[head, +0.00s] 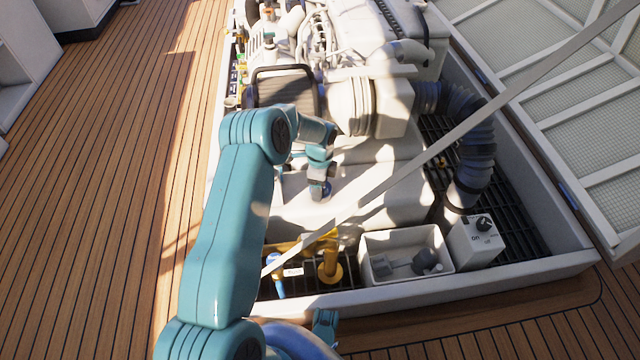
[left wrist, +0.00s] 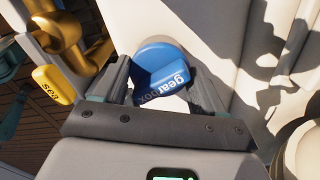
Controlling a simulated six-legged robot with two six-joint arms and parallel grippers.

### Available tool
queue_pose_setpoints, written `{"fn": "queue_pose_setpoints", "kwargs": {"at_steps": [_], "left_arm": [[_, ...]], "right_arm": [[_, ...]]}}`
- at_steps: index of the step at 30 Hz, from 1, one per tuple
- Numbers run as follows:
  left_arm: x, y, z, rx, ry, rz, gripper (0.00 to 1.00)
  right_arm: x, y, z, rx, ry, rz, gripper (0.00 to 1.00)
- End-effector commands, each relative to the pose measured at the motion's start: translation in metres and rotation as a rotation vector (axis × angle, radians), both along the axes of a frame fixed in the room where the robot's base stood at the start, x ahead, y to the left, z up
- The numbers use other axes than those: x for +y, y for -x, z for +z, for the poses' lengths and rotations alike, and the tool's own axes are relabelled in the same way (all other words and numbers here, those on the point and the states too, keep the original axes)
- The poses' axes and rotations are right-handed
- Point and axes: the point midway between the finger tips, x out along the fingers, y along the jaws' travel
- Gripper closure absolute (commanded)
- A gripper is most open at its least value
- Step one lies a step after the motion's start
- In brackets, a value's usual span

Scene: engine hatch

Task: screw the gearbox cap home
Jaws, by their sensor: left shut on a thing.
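The blue gearbox cap (left wrist: 163,70) sits between the fingers of my left gripper (left wrist: 158,82) in the left wrist view. White lettering reading "gearbox" shows on its face. In the head view my left gripper (head: 319,182) reaches down over the pale engine casing, and a small blue part of the cap (head: 326,189) shows at its tips. The gripper is shut on the cap. The cap's seat and thread are hidden beneath it, so I cannot tell how deep it sits. My right gripper is not in view.
A yellow pipe (head: 331,262) stands at the front, with a yellow "sea" tag (left wrist: 53,85) near it. A pale strut (head: 440,140) crosses the view. Wooden deck (head: 110,180) lies clear at left.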

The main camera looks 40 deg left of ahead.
Motion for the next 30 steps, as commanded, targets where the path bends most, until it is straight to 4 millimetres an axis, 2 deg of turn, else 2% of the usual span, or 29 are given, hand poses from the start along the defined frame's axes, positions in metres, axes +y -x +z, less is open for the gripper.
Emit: {"fn": "queue_pose_setpoints", "kwargs": {"at_steps": [4,10,20,24,30], "left_arm": [[0.0005,-0.0006,0.0014,-0.002,-0.001,-0.045,0.6],[0.0005,-0.001,0.0015,-0.001,-0.001,-0.273,0.6],[0.0006,-0.001,0.0017,-0.002,-0.001,-0.319,0.6],[0.0006,-0.0013,0.0017,-0.002,-0.001,-0.472,0.6],[0.0007,-0.0016,0.0018,-0.002,-0.001,-0.609,0.6]], "right_arm": [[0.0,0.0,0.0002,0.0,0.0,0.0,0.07],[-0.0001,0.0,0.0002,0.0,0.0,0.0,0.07],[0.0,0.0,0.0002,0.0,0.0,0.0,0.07],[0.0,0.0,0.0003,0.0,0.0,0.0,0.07],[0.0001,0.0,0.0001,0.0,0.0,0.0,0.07]]}}
